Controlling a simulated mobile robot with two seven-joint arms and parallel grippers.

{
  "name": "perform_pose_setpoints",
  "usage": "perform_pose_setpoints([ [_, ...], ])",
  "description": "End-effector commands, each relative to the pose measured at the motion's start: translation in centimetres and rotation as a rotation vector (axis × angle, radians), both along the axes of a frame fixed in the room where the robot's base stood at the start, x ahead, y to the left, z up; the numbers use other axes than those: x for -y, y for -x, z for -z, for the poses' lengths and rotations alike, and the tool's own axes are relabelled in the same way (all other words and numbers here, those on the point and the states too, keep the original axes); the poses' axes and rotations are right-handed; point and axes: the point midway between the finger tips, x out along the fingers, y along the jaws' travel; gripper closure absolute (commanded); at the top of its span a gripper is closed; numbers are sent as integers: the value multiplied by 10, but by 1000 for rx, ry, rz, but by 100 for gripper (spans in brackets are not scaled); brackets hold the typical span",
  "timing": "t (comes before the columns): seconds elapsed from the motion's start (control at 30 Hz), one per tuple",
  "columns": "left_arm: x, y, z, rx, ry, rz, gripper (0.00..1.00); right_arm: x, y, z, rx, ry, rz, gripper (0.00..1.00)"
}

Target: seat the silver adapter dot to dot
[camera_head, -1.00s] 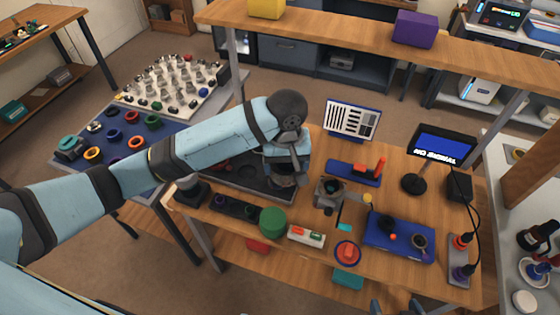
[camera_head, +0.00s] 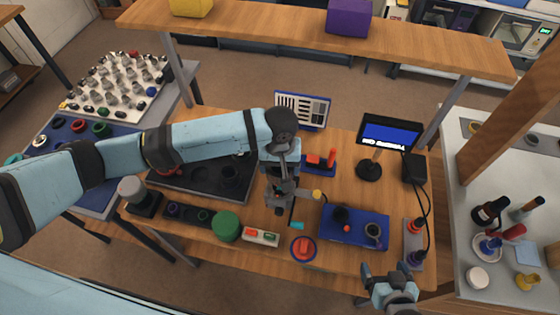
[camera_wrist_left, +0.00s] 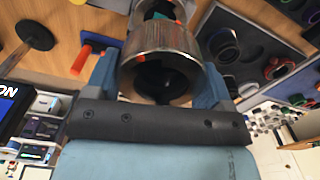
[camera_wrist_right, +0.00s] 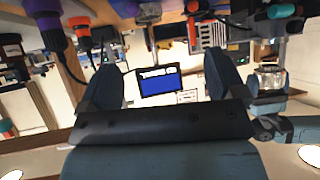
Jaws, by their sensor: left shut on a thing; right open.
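The silver adapter (camera_wrist_left: 160,50) is a shiny metal ring, seen between the fingers of my left gripper (camera_wrist_left: 160,80) in the left wrist view. My left gripper (camera_head: 284,172) is shut on it, above the grey clamp stand (camera_head: 280,197) on the bench in the head view. A second round metal part (camera_wrist_left: 157,10) shows just beyond the adapter. A small orange patch shows by the adapter's rim; I cannot tell whether it is an alignment dot. I cannot tell whether the adapter touches the part beyond. My right gripper (camera_head: 385,275) is open and empty at the bench's front right.
A dark tray (camera_head: 165,182) lies left of the clamp stand. A green round container (camera_head: 226,226), a red round item (camera_head: 303,248) and a blue mat (camera_head: 340,237) with a cup lie in front. A monitor (camera_head: 388,135) stands behind. A wooden shelf (camera_head: 270,27) spans the back.

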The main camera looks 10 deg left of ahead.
Motion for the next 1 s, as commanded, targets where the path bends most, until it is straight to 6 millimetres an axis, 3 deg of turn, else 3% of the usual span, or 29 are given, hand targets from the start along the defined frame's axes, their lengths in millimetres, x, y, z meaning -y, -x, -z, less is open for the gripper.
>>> perform_pose_setpoints([
  [0.1,-1,0,11,0,-2,-1,50,-1,0,-1,10,4,-12,11],
  [0.37,-1,0,37,1,-1,1,50,0,1,30,15,15,-34,11],
  [0.6,0,0,47,-1,0,-1,50,-1,-5,17,25,12,-33,11],
  [1.0,0,0,49,0,0,-1,50,-2,-5,17,24,12,-32,11],
])
